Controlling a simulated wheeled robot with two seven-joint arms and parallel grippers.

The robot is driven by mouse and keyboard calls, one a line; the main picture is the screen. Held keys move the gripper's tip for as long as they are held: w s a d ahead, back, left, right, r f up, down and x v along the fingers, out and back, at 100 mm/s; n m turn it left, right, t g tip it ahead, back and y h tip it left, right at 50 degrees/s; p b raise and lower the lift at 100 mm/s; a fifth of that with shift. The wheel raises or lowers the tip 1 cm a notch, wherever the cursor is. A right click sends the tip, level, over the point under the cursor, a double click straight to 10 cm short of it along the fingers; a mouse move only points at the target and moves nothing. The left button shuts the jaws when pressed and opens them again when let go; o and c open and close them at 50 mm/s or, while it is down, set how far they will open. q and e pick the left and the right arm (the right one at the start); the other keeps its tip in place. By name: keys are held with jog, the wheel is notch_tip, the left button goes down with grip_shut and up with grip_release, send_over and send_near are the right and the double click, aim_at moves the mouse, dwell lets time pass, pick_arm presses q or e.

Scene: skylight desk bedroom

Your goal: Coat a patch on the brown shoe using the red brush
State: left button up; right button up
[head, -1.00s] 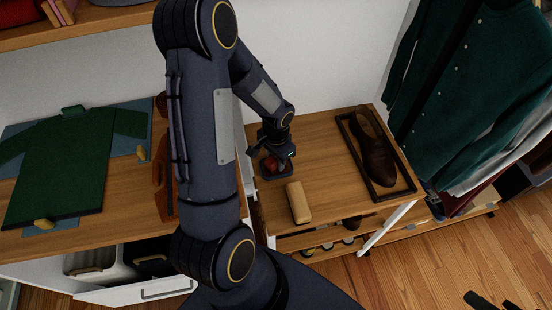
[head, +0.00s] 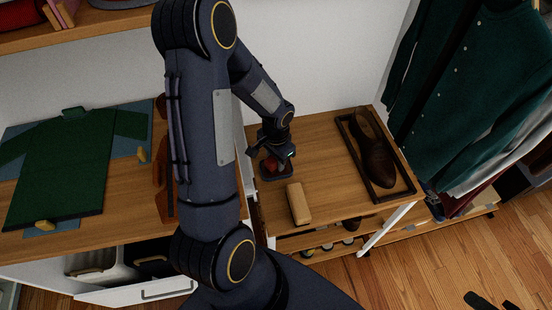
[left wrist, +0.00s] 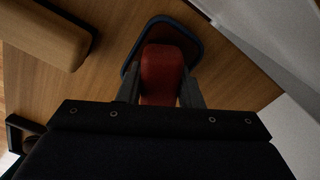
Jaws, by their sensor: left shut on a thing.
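The brown shoe (head: 374,150) lies in a dark shallow tray (head: 409,190) on the right of the small wooden bench. The red brush (head: 271,165) is on a small dark holder (head: 268,176) at the bench's left. My left gripper (head: 274,157) is shut on the brush from above. In the left wrist view the red brush (left wrist: 163,75) sits between the two fingers, over the dark-rimmed holder (left wrist: 197,47). I cannot tell whether the brush still touches the holder.
A tan block (head: 298,203) lies on the bench between the holder and the tray. Bare bench top (head: 325,150) lies between them. Hanging clothes (head: 465,100) are close beyond the tray on the right. A desk with a green garment (head: 65,165) is at left.

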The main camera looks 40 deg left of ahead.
pick_arm(q)
jog(key=shift+r+p, duration=1.95)
jog(key=shift+r, duration=1.2)
